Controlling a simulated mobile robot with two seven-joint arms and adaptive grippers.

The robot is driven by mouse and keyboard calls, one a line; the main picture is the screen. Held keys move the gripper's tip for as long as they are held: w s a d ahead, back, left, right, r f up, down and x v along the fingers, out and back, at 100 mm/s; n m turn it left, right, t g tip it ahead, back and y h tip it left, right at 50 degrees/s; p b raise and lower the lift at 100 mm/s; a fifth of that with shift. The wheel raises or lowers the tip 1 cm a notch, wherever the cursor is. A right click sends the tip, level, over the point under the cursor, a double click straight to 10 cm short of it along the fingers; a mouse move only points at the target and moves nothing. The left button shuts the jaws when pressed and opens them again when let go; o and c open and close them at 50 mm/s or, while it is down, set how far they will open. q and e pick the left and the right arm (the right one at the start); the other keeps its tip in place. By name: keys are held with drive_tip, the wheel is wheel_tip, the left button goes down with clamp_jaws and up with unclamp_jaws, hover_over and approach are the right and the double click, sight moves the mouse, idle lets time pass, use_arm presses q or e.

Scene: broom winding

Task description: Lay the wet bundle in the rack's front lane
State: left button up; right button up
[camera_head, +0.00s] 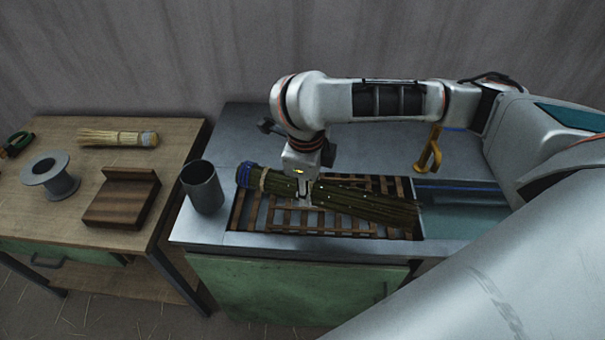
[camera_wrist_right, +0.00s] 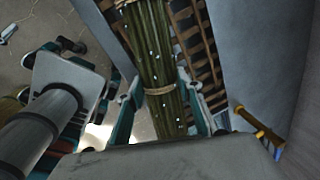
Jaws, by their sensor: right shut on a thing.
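The wet bundle (camera_head: 367,204) is a long sheaf of dark green stalks with bright drops, a pale tie and a blue-wrapped left end. My right gripper (camera_head: 304,197) points down and is shut around its middle. The bundle lies across the view above the slatted wooden rack (camera_head: 286,217), its right end nearer the front. I cannot tell whether it touches the slats. The bundle hides much of the rack, so the lanes are hard to tell apart. In the right wrist view, the bundle (camera_wrist_right: 157,55) runs between the fingers, with rack slats (camera_wrist_right: 193,40) beside it. My left gripper is not in view.
A grey metal cup (camera_head: 203,188) stands left of the rack on the metal counter (camera_head: 238,130). A water-filled basin (camera_head: 455,218) is at the right, with a yellow hook (camera_head: 429,152) behind. The wooden table (camera_head: 93,171) at left holds a spool, wooden block and straw bundle.

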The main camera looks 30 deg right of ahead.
drive_tip(key=n, duration=0.3)
drive_tip(key=shift+w+y, duration=0.3)
drive_tip(key=shift+w, duration=0.1)
drive_tip(key=shift+f, duration=0.95)
wheel_tip(320, 180, down, 2)
drive_tip(key=shift+f+t+b, duration=0.1)
drive_tip(key=shift+t+b, duration=0.2)
drive_tip(key=shift+b, duration=0.75)
drive_tip(key=shift+f+b, duration=0.75)
drive_tip(key=shift+b, duration=0.35)
drive_tip(key=shift+f+b, duration=0.25)
drive_tip(key=shift+b, duration=0.1)
drive_tip(key=shift+f+b, duration=0.3)
drive_tip(key=shift+b, duration=0.05)
drive_tip(key=shift+f+b, duration=0.4)
drive_tip(key=shift+b, duration=0.05)
drive_tip(key=shift+f, duration=0.6)
drive_tip(key=shift+f+b, duration=0.35)
drive_tip(key=shift+f, duration=0.1)
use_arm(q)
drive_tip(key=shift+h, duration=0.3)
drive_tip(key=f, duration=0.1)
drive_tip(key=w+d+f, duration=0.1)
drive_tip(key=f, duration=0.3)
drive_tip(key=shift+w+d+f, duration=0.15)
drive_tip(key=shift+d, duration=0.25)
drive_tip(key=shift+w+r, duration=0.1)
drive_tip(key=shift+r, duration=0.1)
